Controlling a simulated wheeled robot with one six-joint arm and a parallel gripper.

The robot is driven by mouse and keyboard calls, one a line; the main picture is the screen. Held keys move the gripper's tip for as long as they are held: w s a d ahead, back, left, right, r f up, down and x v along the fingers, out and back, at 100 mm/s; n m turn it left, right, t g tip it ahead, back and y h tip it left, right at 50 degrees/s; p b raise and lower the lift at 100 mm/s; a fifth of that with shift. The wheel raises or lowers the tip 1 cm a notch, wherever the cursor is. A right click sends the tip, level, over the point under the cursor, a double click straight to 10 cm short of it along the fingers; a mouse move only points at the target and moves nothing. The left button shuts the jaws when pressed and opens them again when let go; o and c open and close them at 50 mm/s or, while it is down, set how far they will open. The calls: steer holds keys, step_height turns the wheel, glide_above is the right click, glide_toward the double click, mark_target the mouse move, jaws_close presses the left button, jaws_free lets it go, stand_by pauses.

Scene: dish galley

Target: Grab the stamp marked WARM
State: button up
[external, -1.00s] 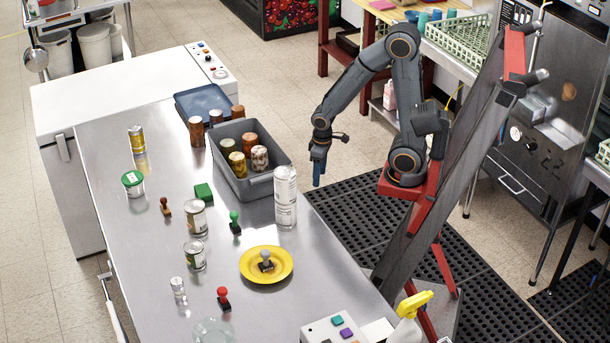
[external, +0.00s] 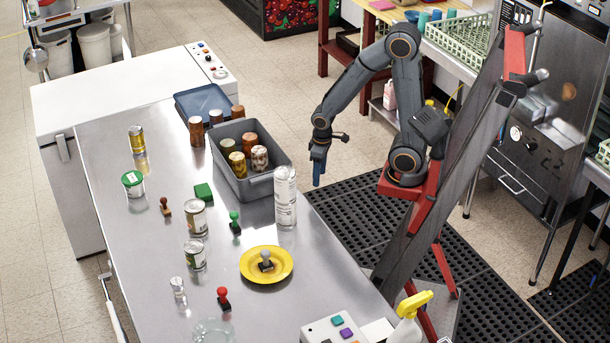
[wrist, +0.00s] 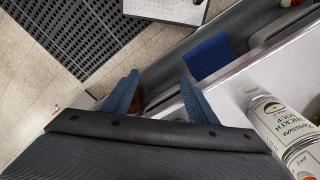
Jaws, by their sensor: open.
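Several stamps stand on the steel table. One has a brown handle (external: 165,206), one a green handle (external: 234,222) and one a red handle (external: 223,298). A grey-handled stamp (external: 266,261) stands on a yellow plate (external: 246,272). Their markings are too small to read, so I cannot tell which says WARM. My gripper (external: 318,172) hangs past the table's right edge, beyond the grey bin and apart from every stamp. In the wrist view its blue fingers (wrist: 158,98) are spread with nothing between them. No stamp is clear in that view.
A grey bin of cans (external: 270,186) and a tall white can (external: 286,197) stand along the table edge nearest my gripper. Cans (external: 195,217) stand among the stamps. A button box (external: 333,330) and spray bottle (external: 408,322) are at the near end.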

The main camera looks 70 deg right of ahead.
steer(key=shift+c, duration=1.3)
steer(key=shift+r, duration=0.1)
